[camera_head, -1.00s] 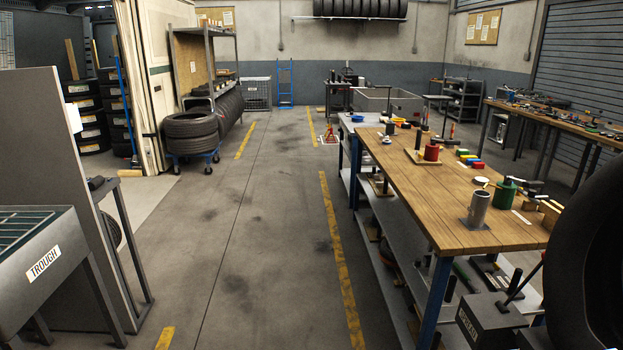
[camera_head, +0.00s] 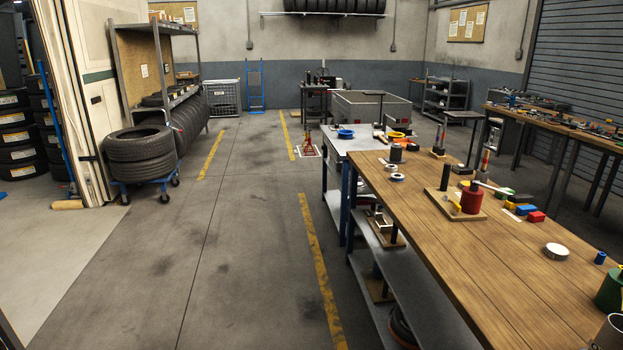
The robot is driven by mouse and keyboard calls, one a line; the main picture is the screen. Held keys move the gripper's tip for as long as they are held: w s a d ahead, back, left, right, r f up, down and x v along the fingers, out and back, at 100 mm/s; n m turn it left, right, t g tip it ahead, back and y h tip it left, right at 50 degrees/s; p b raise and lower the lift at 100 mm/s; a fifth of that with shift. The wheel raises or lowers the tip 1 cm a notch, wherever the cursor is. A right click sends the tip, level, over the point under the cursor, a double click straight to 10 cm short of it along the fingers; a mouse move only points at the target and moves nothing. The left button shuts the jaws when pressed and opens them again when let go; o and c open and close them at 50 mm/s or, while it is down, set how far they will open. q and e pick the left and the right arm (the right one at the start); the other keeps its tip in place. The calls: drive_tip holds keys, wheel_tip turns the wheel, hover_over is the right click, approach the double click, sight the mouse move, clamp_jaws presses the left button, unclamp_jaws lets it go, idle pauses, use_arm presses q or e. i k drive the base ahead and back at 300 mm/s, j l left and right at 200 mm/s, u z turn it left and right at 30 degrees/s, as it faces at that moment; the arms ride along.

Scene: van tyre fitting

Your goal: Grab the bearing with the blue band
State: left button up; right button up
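Two small pale rings lie near the left edge of the wooden bench (camera_head: 478,262). The nearer ring (camera_head: 397,177) seems to have a bluish side, and the farther ring (camera_head: 391,168) looks grey. They are too small to tell for certain whether either is the bearing with the blue band. A larger pale disc (camera_head: 556,251) with a dark side lies farther right on the bench. Neither of my grippers is in view.
A red cylinder (camera_head: 471,200) and a dark post (camera_head: 445,177) stand on a wooden board. A blue dish (camera_head: 345,133) sits on the grey table beyond. Tyres (camera_head: 140,153) rest on a blue dolly at left. The floor left of the bench is clear.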

sight(396, 178)
drive_tip(key=i+j+z, duration=0.15)
drive_tip(key=i+z, duration=0.15)
drive_tip(key=i, duration=0.2)
drive_tip(key=i+j+z, duration=0.3)
drive_tip(key=i, duration=0.15)
drive_tip(key=i+j+z, duration=0.3)
drive_tip(key=i, duration=0.15)
